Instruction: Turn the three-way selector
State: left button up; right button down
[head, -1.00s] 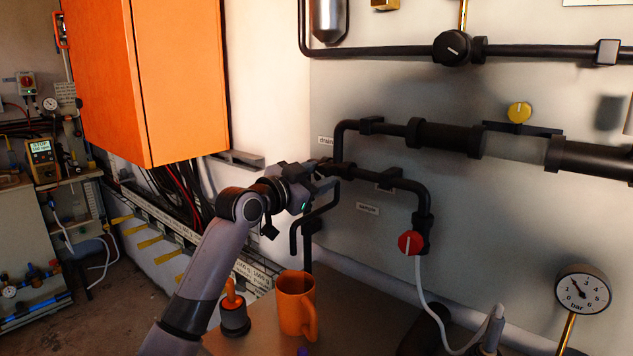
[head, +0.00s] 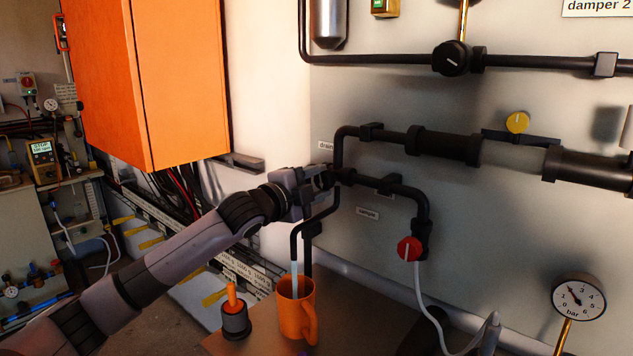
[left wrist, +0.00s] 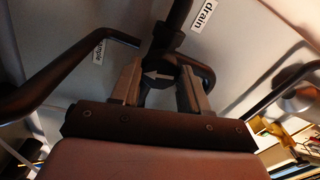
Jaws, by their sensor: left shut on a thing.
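The three-way selector (left wrist: 158,76) sits where the black pipes meet, and a pale arrow on it points left in the left wrist view. My left gripper (left wrist: 158,88) is shut on it, one finger on each side. In the head view my left gripper (head: 328,178) hides most of the selector. A pale stream (head: 294,270) runs from the bent pipe end into an orange mug (head: 296,312). My right gripper is not in view.
An orange-handled tool in a dark holder (head: 235,322) stands beside the mug. A pressure gauge (head: 578,297) is at right. A large orange cabinet (head: 180,80) hangs at upper left of the arm.

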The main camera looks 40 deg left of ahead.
pick_arm(q)
jog(key=shift+f+m, duration=0.1)
jog(key=shift+m, duration=1)
jog(key=o, duration=1.1)
jog(key=shift+c, duration=0.2)
jog(key=shift+s, duration=0.1)
jog(key=s+b, duration=0.1)
jog(key=s, duration=0.2)
jog(key=s+b, duration=0.1)
jog(key=s, duration=0.1)
jog(key=shift+s+a+f+b, duration=0.15)
jog(key=shift+s+a+b, duration=0.1)
jog(key=shift+s+b, duration=0.1)
jog(key=shift+s+r, duration=0.2)
jog(key=shift+s, duration=0.45)
